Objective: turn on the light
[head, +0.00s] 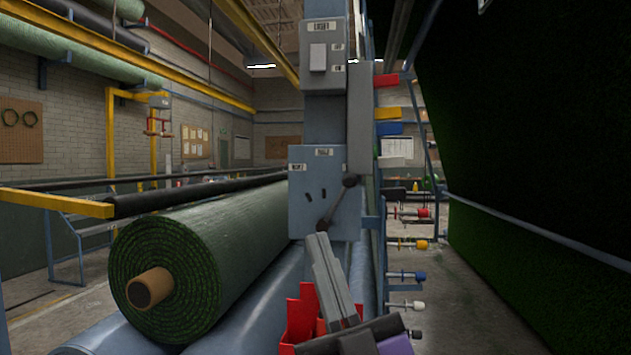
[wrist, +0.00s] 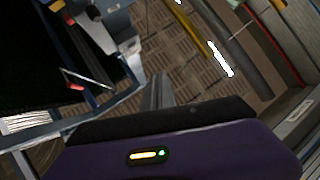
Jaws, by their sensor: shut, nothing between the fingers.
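A grey switch box (head: 325,45) is high on the blue-grey column in the head view. Its top label seems to read "LIGHT", with two small labels beside a pale rectangular switch (head: 318,57). Whether the switch is on or off I cannot tell. My gripper (head: 319,240) is below it, in front of the column, pointing up and tilted slightly left. Its grey fingers are shut together and empty, clear of the switch box. In the wrist view my gripper (wrist: 158,80) shows shut fingers pointing up the picture.
A lower control box (head: 318,190) has a lever with a black knob (head: 350,180). Red bins (head: 302,312) stand close to my gripper. A large green turf roll (head: 205,250) lies to the left. A dark turf sheet (head: 535,130) hangs on the right, beside an open floor strip.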

